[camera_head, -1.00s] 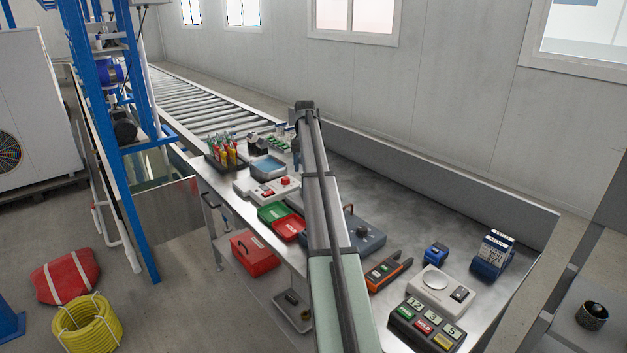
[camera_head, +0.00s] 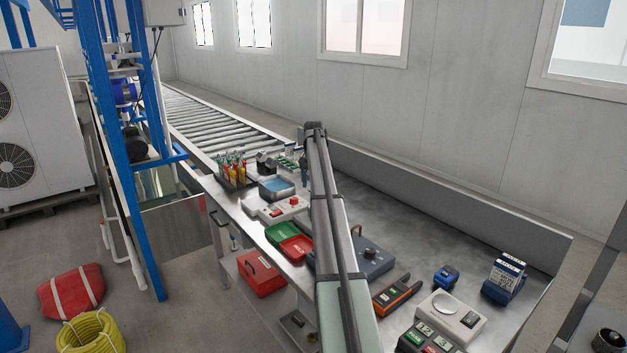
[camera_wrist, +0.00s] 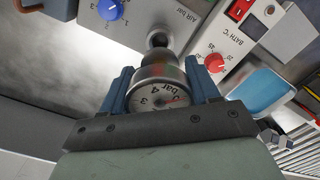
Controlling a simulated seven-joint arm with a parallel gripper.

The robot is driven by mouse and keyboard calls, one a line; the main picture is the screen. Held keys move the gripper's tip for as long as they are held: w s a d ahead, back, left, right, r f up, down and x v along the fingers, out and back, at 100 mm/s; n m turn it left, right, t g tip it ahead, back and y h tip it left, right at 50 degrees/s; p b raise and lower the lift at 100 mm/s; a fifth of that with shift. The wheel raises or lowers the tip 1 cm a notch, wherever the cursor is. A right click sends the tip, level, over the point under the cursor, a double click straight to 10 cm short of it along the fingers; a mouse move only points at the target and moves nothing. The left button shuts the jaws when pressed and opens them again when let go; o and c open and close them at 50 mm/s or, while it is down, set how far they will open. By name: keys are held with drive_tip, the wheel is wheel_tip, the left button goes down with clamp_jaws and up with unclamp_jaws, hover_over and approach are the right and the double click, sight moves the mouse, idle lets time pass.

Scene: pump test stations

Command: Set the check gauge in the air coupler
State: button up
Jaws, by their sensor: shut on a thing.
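The check gauge (camera_wrist: 158,97), a round dial marked "bar" with a metal body, sits between the two blue fingers of my gripper (camera_wrist: 163,92) in the wrist view. The fingers are shut on it. The dial faces the wrist camera. Directly beyond the gauge is the dark, round air coupler (camera_wrist: 157,38), on the front of the grey unit marked "AIR bar" (camera_wrist: 184,17). The gauge is roughly in line with the coupler. Its far end is hidden, so I cannot tell whether it is inside or only close. In the head view my arm hides the gauge and coupler.
A blue knob (camera_wrist: 110,9) is left of the coupler. The bath unit (camera_wrist: 238,35) with a red knob (camera_wrist: 214,63) stands close on the right, beside a blue basin (camera_wrist: 258,92).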

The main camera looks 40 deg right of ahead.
drive_tip(key=shift+f, duration=2.85)
drive_tip(key=shift+f, duration=0.55)
drive_tip(key=o, duration=1.4)
wheel_tip(320, 180, up, 14)
drive_tip(key=shift+f, duration=0.1)
